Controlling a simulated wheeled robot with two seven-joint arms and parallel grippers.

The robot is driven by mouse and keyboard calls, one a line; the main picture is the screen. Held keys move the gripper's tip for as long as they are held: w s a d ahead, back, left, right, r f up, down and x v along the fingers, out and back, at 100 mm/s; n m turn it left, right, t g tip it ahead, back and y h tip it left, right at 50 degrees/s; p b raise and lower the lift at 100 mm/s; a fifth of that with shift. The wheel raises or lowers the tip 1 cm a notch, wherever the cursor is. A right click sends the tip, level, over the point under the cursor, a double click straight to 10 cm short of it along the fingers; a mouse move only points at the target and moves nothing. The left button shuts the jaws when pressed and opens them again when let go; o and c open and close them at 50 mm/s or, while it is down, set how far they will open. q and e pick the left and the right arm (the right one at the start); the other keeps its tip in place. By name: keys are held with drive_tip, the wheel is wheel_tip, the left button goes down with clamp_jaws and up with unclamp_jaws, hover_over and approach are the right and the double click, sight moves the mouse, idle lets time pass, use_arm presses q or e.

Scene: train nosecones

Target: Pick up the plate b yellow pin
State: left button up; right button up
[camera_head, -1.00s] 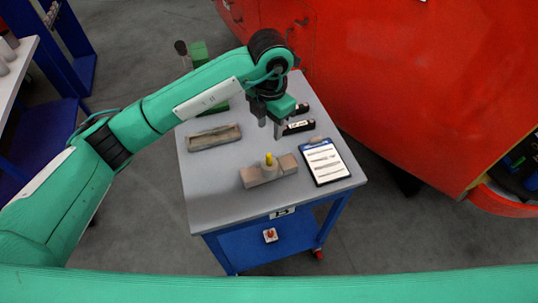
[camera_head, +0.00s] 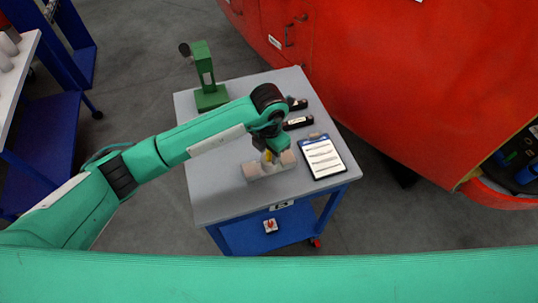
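The yellow pin (camera_head: 268,155) stands at the middle of a grey-brown block-like plate (camera_head: 282,166) on the cart top. Only a small part of the pin shows; the rest is hidden by my gripper and the plate. My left gripper (camera_head: 271,152) points down right at the pin, with its fingers beside or around it. The fingers are small and partly covered by the wrist, so I cannot tell whether they are closed on the pin. My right gripper is out of view.
The grey cart top (camera_head: 225,202) has a clipboard (camera_head: 322,157) right of the plate and black items (camera_head: 298,123) behind it. A green stand (camera_head: 207,80) is at the back left. The large red nosecone (camera_head: 400,90) borders the right.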

use_arm(q)
clamp_jaws()
drive_tip(key=shift+r, duration=0.15)
